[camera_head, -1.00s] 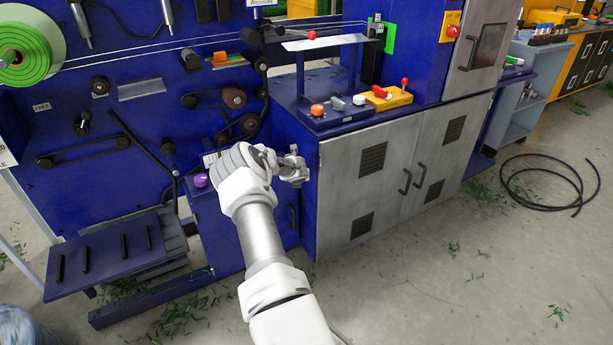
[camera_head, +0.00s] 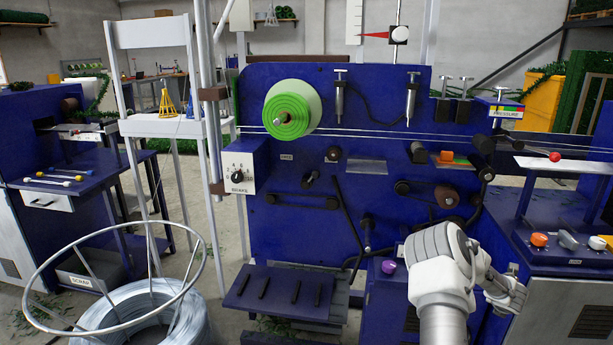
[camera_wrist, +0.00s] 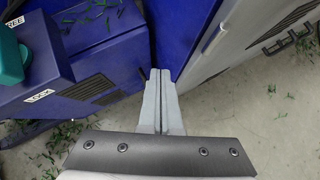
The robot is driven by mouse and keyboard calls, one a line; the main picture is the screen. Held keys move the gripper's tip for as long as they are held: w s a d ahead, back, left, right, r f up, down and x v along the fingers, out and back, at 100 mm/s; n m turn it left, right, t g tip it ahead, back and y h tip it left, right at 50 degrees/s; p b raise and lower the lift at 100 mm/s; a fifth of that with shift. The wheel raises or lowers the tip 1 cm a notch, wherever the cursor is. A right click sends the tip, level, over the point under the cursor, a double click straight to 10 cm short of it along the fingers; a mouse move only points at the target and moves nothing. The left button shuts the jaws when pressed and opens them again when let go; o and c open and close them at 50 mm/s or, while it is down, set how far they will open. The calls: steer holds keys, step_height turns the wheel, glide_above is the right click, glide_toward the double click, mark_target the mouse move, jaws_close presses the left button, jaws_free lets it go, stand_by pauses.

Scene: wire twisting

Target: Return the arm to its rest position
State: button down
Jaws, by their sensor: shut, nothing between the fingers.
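My gripper (camera_wrist: 161,100) shows in the wrist view with its two pale fingers side by side, shut and empty. Below and beyond the fingers are the blue machine base, a grey cabinet side and the floor. In the head view my white and grey arm (camera_head: 441,275) rises from the bottom edge at the lower right, in front of the blue machine. My gripper's fingertips are hard to make out there. A purple knob (camera_head: 388,267) on the machine is left of my wrist.
The blue machine panel (camera_head: 300,220) holds a green spool (camera_head: 291,109), rollers and taut wires. A control desk (camera_head: 565,258) with orange and grey knobs is close right of my arm. A wire coil (camera_head: 145,315) under a metal ring stands lower left. A blue workbench (camera_head: 75,167) is at far left.

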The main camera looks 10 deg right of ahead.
steer(key=w+a+r+m+h, duration=0.1)
steer(key=w+a+r+m, duration=0.15)
steer(key=r+m, duration=0.45)
steer(key=s+a+r+m+y, duration=0.3)
steer(key=a+r+m, duration=0.7)
steer(key=a+r, duration=1)
steer(key=s+a+r+m+y, duration=0.1)
steer(key=s+a+r+m, duration=0.15)
steer(key=s+a, duration=0.4)
steer(key=s+a+r+m+y, duration=0.1)
steer(key=s+a+r+m, duration=0.15)
steer(key=a, duration=0.75)
steer(key=s+a+m+y+p, duration=0.1)
steer(key=s+a+m+y, duration=0.2)
steer(key=s+a, duration=1.2)
step_height(320, 180, up, 21)
steer(key=p, duration=2)
steer(key=shift+p, duration=0.35)
steer(key=shift+d, duration=0.1)
